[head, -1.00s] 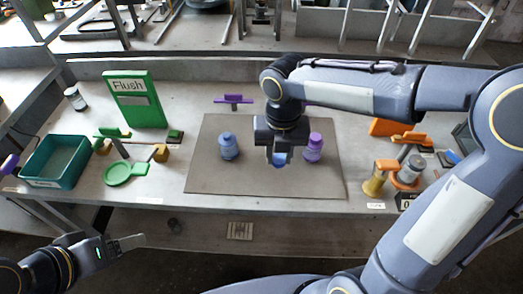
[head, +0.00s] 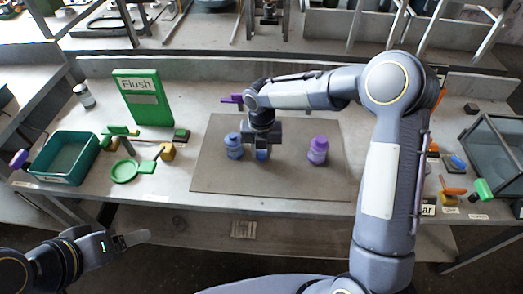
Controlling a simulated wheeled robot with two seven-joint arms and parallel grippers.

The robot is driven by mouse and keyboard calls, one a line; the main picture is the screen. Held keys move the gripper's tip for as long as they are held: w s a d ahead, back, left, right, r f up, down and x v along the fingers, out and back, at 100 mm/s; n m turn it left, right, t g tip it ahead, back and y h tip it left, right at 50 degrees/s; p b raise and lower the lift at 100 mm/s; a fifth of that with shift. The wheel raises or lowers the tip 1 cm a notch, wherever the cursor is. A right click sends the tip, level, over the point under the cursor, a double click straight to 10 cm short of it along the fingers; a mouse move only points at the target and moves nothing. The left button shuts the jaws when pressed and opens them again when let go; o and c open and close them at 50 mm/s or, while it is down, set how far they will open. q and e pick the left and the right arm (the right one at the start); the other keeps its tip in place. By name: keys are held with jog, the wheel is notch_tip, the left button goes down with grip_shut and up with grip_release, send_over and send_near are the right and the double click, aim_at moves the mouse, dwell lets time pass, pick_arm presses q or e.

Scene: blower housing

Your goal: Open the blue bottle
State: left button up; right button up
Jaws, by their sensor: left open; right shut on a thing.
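My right gripper (head: 262,150) is shut on a small blue object (head: 262,155) over the middle of the grey-brown mat (head: 285,185). The gripper hides most of this object, so I cannot tell if it is a whole bottle or a cap, or if it touches the mat. A capped slate-blue bottle (head: 233,152) stands upright on the mat, close left of the gripper. A capped purple bottle (head: 318,155) stands upright to the right. My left gripper (head: 122,240) is open and empty at the lower left, in front of the table.
Left on the table are a teal bin (head: 45,178), a green "Flush" sign (head: 140,97), a green round part (head: 123,171) and a small jar (head: 85,97). A glass-sided box (head: 492,150) is at the right. The mat's front is clear.

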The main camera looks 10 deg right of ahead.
aim_at(262, 154)
jog(key=shift+f, duration=0.25)
jog(key=shift+f, duration=0.1)
jog(key=o, duration=1.1)
notch_tip(262, 154, up, 12)
jog(key=shift+d+r, duration=0.1)
jog(key=shift+r, duration=0.1)
